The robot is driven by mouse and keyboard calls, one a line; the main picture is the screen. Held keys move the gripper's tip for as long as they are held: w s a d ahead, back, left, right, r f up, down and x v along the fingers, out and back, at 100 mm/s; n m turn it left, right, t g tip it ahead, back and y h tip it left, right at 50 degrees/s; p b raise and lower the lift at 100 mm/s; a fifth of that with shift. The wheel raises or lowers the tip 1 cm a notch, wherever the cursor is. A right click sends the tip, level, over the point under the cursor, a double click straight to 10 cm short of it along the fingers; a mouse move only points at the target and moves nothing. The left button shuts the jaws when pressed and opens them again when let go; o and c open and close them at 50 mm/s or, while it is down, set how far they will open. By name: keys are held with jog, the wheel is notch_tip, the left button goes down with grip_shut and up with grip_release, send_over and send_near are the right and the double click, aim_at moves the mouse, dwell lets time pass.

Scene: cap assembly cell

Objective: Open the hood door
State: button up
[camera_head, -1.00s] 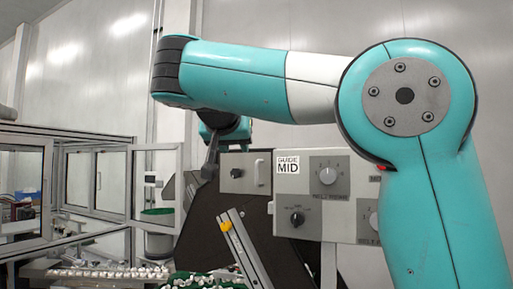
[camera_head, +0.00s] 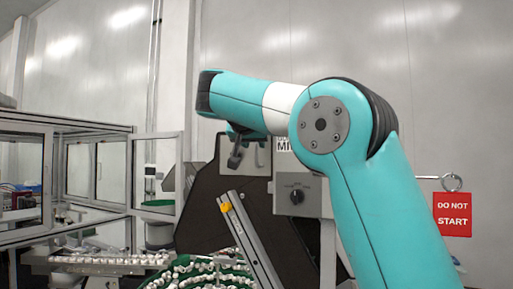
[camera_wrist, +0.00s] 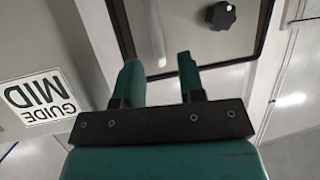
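A small grey door panel with a dark rim (camera_wrist: 193,45) fills the top of the wrist view. It carries a pale bar handle (camera_wrist: 156,35) and a black knob (camera_wrist: 220,15). My gripper also shows in the head view (camera_head: 235,160), small and dark. The panel looks closed.
A slanted metal rail (camera_head: 250,240) rises in front. A glass-panelled enclosure (camera_head: 68,130) is at left. A red DO NOT START sign (camera_head: 453,214) hangs at right.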

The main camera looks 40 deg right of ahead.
aim_at(256, 146)
jog(key=shift+p+x, duration=0.3)
jog(key=shift+x, duration=1.55)
grip_shut()
jog(key=shift+a+b, duration=0.15)
jog(key=shift+b, duration=0.15)
